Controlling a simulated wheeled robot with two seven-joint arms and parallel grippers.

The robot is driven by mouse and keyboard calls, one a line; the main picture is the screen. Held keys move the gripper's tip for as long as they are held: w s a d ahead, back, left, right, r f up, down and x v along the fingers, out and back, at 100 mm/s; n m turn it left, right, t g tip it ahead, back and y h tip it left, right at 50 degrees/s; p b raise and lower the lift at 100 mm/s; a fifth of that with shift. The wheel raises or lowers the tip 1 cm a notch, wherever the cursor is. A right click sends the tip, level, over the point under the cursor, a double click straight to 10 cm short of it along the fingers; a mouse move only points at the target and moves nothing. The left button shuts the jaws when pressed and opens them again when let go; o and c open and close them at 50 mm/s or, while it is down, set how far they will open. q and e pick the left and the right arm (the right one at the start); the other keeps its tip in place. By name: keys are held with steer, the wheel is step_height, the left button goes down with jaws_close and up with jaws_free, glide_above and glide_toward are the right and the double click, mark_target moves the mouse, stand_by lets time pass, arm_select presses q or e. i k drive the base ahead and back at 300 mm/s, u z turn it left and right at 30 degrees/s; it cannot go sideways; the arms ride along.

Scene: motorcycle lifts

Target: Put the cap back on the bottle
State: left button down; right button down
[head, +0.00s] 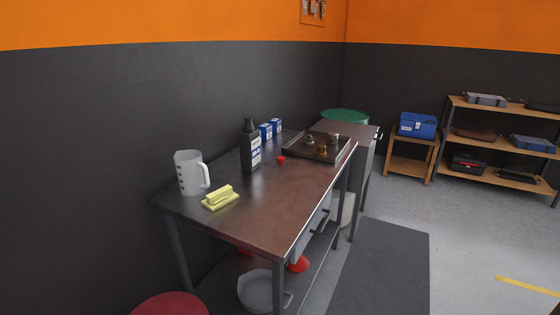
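A dark bottle (247,152) with a pale label stands upright on the metal workbench (262,205), near the wall. Its top looks dark and narrow; at this size I cannot make out the opening. A small red piece (281,160), which looks like the cap, rests on the bench just right of the bottle and apart from it. Neither of my grippers is in view.
A measuring jug (189,172) and yellow cloths (220,198) are at the bench's near left. Blue boxes (266,132) stand behind the bottle. A tray (301,153) of small parts lies at the far right. The bench's front right surface is clear.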

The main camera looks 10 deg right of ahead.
mark_target(250, 145)
steer(key=z, duration=1.65)
steer(key=i, duration=2.3)
steer(key=u, duration=3.55)
